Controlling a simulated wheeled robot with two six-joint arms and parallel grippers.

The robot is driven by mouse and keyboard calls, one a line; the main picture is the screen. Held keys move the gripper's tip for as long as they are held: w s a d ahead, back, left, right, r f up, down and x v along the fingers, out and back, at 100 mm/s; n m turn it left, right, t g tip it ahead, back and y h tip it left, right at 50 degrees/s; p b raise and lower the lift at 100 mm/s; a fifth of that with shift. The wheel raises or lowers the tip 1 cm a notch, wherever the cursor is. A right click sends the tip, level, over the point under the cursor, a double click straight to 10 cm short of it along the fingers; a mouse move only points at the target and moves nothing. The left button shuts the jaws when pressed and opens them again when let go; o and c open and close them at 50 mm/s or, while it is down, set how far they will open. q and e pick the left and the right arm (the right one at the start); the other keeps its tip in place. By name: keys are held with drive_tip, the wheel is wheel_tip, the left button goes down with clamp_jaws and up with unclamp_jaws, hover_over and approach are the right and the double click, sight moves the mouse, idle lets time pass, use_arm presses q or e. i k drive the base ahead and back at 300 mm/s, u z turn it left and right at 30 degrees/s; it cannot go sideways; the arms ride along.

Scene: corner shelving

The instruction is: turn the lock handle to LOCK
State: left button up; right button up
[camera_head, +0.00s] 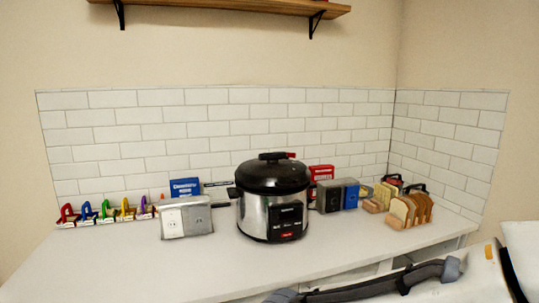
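A pressure cooker (257,216) with a steel body and black lid stands upright near the middle of the counter. On top of its lid is a black handle (272,157) with a red part toward its right end. I take this to be the lock handle; its LOCK marking is too small to read. A black bar also sticks out at the lid's left side. Neither gripper shows. Only dark and white links of my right arm cross the bottom right, well in front of the cooker and apart from it.
A silver socket box (186,218) stands close left of the cooker. Grey and blue boxes (351,194) stand to its right, then a rack of bread slices (410,209). Several colored clips (107,211) line the far left. The front counter (170,268) is clear.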

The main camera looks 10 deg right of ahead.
sight(270, 157)
drive_tip(key=u, duration=0.15)
drive_tip(key=k, duration=0.4)
drive_tip(key=z, duration=0.95)
drive_tip(key=i, duration=1.4)
drive_tip(key=u, duration=0.75)
